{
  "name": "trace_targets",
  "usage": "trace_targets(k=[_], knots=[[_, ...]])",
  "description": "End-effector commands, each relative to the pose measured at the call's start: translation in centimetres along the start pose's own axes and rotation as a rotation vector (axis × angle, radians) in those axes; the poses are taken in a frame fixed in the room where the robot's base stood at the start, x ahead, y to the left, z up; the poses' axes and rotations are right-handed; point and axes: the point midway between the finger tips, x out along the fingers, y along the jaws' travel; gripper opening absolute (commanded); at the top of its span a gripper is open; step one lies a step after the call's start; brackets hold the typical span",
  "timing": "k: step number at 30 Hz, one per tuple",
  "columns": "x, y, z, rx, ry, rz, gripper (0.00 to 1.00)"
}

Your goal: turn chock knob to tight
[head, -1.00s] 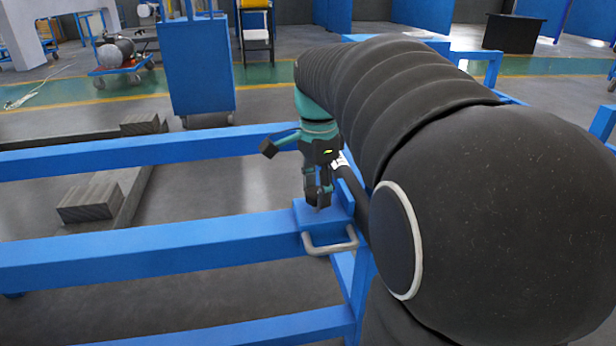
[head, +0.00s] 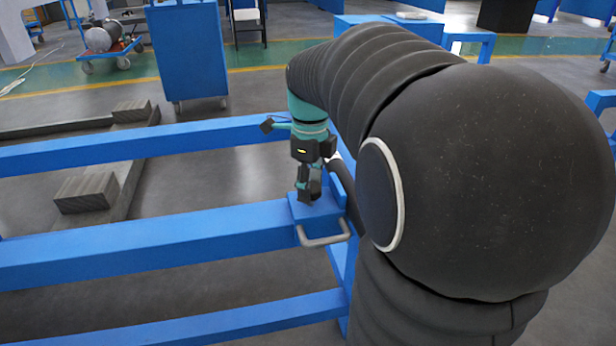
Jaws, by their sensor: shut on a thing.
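My gripper (head: 308,194) points down over a small blue block (head: 326,212) at the right end of the near blue beam. Its fingers are close together at the block's top, shut on the chock knob. The knob itself is hidden by the fingers, so its turn position cannot be read. A grey U-shaped handle (head: 325,240) sticks out from the front of the block, below the gripper.
Blue frame beams (head: 150,243) run left from the block, with open gaps between them. A grey block (head: 88,192) lies on the floor behind. A blue cabinet (head: 188,52) stands at the back. My black arm fills the right side.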

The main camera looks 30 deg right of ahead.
Motion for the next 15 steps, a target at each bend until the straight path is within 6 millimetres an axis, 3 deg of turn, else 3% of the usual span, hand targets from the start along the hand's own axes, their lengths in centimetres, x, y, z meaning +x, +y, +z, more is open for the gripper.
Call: trace_targets(k=[15], knots=[[0.07,0.13,-0.11,0.43,0.006,0.004,0.14]])
